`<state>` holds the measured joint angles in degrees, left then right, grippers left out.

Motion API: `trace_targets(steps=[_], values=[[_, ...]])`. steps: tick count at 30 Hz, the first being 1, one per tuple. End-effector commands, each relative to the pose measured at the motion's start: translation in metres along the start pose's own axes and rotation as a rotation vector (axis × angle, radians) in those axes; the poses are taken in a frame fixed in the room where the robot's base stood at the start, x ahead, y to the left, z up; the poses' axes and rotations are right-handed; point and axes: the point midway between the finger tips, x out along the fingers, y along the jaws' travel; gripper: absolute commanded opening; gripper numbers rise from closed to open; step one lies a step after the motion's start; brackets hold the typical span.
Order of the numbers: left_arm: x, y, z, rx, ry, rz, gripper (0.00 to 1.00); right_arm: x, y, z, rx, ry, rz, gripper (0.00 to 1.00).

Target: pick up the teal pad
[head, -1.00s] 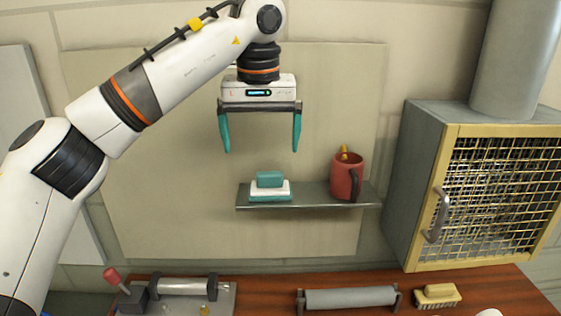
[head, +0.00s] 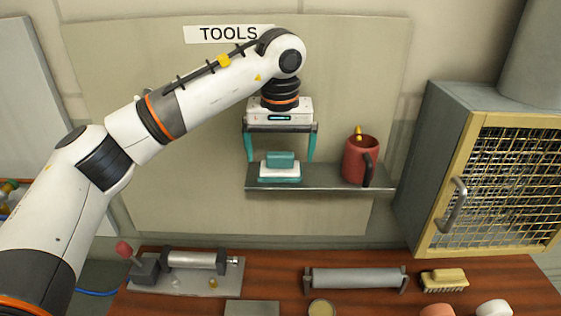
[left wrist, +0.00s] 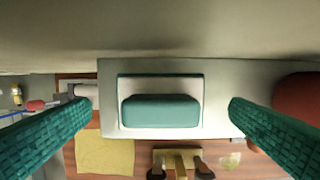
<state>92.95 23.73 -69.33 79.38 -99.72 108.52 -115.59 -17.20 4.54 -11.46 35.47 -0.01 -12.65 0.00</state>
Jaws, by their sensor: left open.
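The teal pad (head: 281,159) is a small rounded block that lies on a white and teal base (head: 279,172) on the wall shelf. In the left wrist view the pad (left wrist: 160,111) sits in the middle, between the fingers and apart from both. My left gripper (head: 280,160) is open and points down, with its teal fingers on either side of the pad. It also shows in the left wrist view (left wrist: 160,112). My right gripper is not in view.
A red mug (head: 358,161) stands on the grey shelf (head: 325,180), right of the pad. A mesh-doored cabinet (head: 500,190) is at the right. Below, a wooden bench (head: 270,268) holds a roller (head: 355,280), a brush (head: 444,280) and a clamp-like device (head: 195,260).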

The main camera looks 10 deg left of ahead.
Motion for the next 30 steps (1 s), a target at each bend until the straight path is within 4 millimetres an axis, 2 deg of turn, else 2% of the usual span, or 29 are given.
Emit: trace_targets(steps=[1,6,13,14,21,30], values=[[0.004,-0.001,0.0,0.0,0.004,0.0,1.0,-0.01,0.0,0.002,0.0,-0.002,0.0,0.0],[0.023,-0.001,0.0,0.0,0.001,-0.001,1.0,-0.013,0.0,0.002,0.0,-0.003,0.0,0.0],[0.026,-0.001,0.0,0.0,-0.001,-0.001,1.0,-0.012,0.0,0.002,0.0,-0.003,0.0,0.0],[0.026,-0.001,0.0,0.0,-0.001,-0.001,0.98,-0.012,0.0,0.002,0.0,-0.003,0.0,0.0],[0.026,-0.001,0.0,0.0,-0.001,-0.001,0.59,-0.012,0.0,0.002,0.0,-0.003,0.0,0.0],[0.025,-0.001,-0.001,0.0,-0.001,-0.002,0.58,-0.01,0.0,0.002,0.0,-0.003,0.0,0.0]])
